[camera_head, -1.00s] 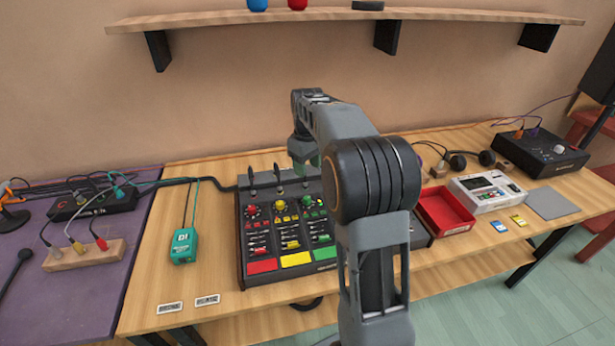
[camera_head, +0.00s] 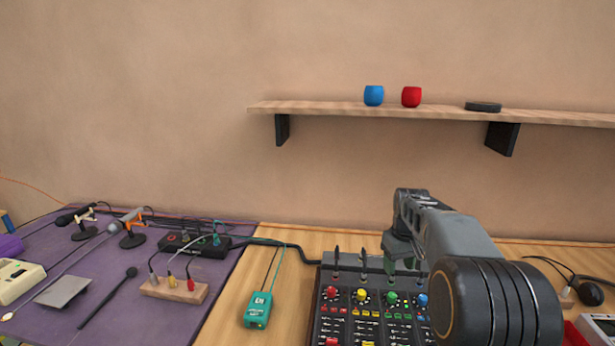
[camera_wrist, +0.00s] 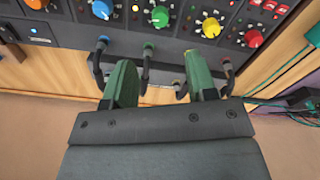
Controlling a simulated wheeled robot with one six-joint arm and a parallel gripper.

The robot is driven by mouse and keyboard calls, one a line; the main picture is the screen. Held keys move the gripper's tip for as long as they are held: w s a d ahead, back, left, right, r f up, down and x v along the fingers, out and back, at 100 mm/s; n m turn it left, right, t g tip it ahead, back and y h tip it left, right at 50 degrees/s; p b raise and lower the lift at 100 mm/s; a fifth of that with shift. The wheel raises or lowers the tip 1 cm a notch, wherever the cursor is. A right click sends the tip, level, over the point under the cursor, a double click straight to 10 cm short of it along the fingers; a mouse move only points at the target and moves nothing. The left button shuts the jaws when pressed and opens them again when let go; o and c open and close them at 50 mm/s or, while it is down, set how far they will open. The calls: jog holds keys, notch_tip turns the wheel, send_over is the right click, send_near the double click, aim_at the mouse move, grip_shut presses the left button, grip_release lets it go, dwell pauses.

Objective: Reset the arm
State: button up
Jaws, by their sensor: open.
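My arm reaches up at the right of the head view, in front of the mixer (camera_head: 372,310). My gripper shows in the wrist view (camera_wrist: 160,85), with two green fingers spread apart and nothing between them. The fingertips point toward the mixer's coloured knobs and its row of plugged cables (camera_wrist: 146,70).
A teal box (camera_head: 258,310) lies left of the mixer. A purple mat (camera_head: 130,270) holds microphones, a black box (camera_head: 195,242) and a wooden block with plugs (camera_head: 174,290).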

jog(key=s+a+r+m+t+p, duration=0.1)
jog(key=s+a, duration=0.4)
jog(key=s, duration=0.6)
jog(key=s+a+r+t+p, duration=0.2)
jog(key=s+a, duration=0.4)
jog(key=s, duration=0.4)
jog(key=shift+s+r+m+p, duration=0.2)
jog(key=shift+s+m+p, duration=0.2)
jog(key=shift+p, duration=0.5)
jog(key=shift+d, duration=0.1)
jog(key=shift+c, duration=0.9)
